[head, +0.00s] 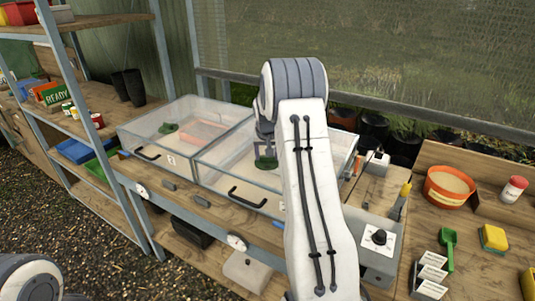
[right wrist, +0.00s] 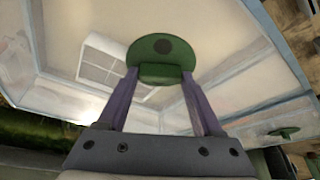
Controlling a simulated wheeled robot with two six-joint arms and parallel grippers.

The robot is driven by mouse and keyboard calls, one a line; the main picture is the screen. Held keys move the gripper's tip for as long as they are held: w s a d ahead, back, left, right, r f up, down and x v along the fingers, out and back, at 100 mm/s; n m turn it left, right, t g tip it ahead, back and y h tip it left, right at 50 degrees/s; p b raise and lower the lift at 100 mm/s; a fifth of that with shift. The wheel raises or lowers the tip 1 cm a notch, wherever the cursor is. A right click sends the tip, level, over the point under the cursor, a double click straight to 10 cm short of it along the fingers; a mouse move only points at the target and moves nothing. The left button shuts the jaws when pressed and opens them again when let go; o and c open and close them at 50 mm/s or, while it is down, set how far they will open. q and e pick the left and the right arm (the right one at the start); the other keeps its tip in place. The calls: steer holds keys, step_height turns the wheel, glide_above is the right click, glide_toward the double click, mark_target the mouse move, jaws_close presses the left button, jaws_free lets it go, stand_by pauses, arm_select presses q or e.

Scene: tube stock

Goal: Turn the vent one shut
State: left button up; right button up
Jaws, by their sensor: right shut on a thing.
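Two clear-lidded boxes stand side by side on the bench, a left box (head: 150,135) and a right box (head: 215,160), each with a green round vent. The left box's vent (head: 168,128) sits on its lid, apart from my grippers. My right gripper (head: 264,150) is over the right box, shut on its green vent (head: 265,163). In the right wrist view, the fingers (right wrist: 160,78) close on the raised grip of the green disc (right wrist: 148,48). Whether this vent is open or shut cannot be told. My left gripper is out of view.
My right arm hides the right box's right part. A grey control box with a black knob (head: 379,237), an orange pot (head: 447,186) and a green scoop (head: 448,240) are at the right. Shelves (head: 110,100) stand at the left. Black handles (head: 247,198) project in front.

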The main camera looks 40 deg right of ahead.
steer(key=m+g+h+b, duration=0.1)
steer(key=m, duration=0.2)
steer(key=shift+w+a+f+b, duration=0.1)
steer(key=shift+b, duration=0.3)
steer(key=shift+m+g+b, duration=0.4)
steer(key=shift+m+b, duration=0.2)
steer(key=shift+m, duration=0.8)
steer(key=o, duration=1.4)
steer(key=shift+c, duration=0.2)
steer(key=shift+r, duration=0.2)
steer(key=b+v, duration=0.1)
steer(key=v, duration=0.9)
steer(key=shift+a, duration=0.3)
